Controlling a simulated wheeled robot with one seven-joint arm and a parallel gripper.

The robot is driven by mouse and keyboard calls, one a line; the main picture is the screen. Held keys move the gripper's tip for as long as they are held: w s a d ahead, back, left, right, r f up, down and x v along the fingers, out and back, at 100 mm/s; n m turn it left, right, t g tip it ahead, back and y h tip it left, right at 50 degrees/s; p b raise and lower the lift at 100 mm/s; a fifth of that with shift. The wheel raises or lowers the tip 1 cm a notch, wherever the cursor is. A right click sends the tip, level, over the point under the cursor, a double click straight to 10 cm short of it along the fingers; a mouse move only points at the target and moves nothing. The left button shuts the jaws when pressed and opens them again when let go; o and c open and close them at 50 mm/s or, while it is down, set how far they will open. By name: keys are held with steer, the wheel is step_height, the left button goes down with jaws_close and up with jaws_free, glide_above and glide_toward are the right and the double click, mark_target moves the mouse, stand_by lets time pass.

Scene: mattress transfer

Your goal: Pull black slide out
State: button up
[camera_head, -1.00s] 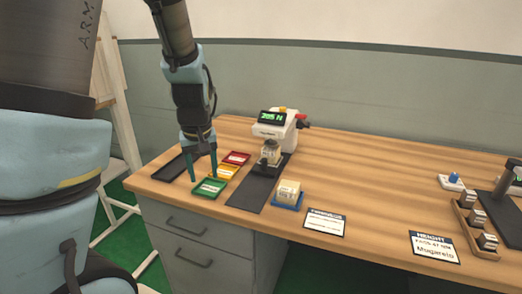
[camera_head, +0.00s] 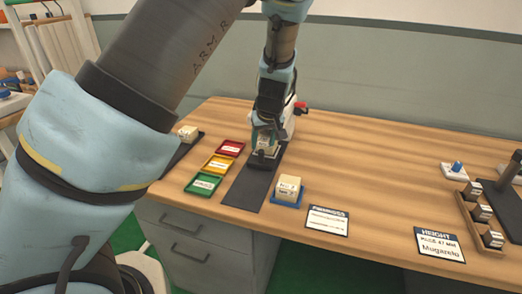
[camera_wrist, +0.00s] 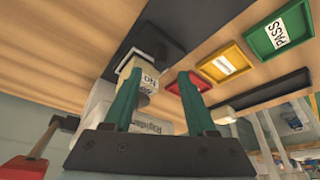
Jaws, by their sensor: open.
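The black slide (camera_head: 262,156) is a small dark piece at the front of the white tester, low over the black mat. A cream block with a label sits just behind it and shows in the wrist view (camera_wrist: 148,80). My gripper (camera_head: 265,141) is open at the tester's front, its green fingers around or just above the block; I cannot tell whether they touch it. In the wrist view the two green fingers (camera_wrist: 160,82) stand apart, with the block and dark slide parts beyond their tips. My wrist hides most of the tester (camera_head: 288,124) in the head view.
Red (camera_head: 230,148), yellow (camera_head: 217,164) and green (camera_head: 203,184) trays lie left of the black mat (camera_head: 246,191). A cream block (camera_head: 187,132) sits on a black tray. Another block (camera_head: 288,187) rests on a blue base at right.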

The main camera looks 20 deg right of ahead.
mark_target(261, 151)
steer(key=p+x, duration=0.1)
steer(key=x, duration=0.5)
jaws_close()
stand_by(0.4)
stand_by(1.0)
